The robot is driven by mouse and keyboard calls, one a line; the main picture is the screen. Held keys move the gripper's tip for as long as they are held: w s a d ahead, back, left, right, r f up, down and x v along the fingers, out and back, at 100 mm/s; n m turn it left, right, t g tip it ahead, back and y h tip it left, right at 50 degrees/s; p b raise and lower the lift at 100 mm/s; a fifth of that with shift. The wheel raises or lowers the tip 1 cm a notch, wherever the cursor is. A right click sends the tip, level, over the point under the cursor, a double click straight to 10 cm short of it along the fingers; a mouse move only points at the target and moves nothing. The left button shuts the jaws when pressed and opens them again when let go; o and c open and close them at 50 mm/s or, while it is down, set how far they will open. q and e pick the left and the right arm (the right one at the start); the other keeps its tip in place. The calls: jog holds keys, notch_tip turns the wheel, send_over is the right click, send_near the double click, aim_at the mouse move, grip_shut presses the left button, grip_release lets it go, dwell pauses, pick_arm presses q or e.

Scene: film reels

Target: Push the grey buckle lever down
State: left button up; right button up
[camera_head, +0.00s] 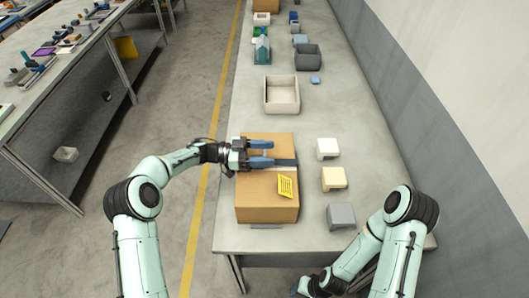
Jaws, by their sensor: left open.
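A brown cardboard box (268,205) stands on the near part of the grey table. A dark grey strip (287,162), with a pale strip beside it, lies across the box top. I cannot clearly tell the buckle lever from the strap here, as my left gripper covers part of this area. My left gripper (268,153) is open over the box top. Its two blue fingers point right and are spread apart, the nearer one beside the dark strip. I cannot tell whether it touches. My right gripper (303,288) is low at the bottom edge, partly cut off.
A white block (327,149), a cream block (333,179) and a grey block (341,215) stand right of the box. A yellow label (286,187) is on the box. A beige open bin (282,95) and a grey bin (308,57) stand farther back. A wall runs along the right.

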pick_arm(q)
jog(key=c, duration=1)
jog(key=shift+o, duration=0.2)
jog(key=shift+d+y, duration=0.1)
jog(key=shift+y, duration=0.2)
jog(key=y, duration=0.1)
jog(key=d+y, duration=0.1)
jog(key=y, duration=0.1)
jog(key=shift+d, duration=0.1)
jog(key=shift+d+f+y, duration=0.2)
jog(key=shift+y, duration=0.65)
jog(key=shift+d+f+y, duration=0.15)
jog(key=shift+d+y, duration=0.05)
jog(key=shift+y, duration=0.65)
jog(key=o, duration=1)
jog(key=shift+c, duration=0.2)
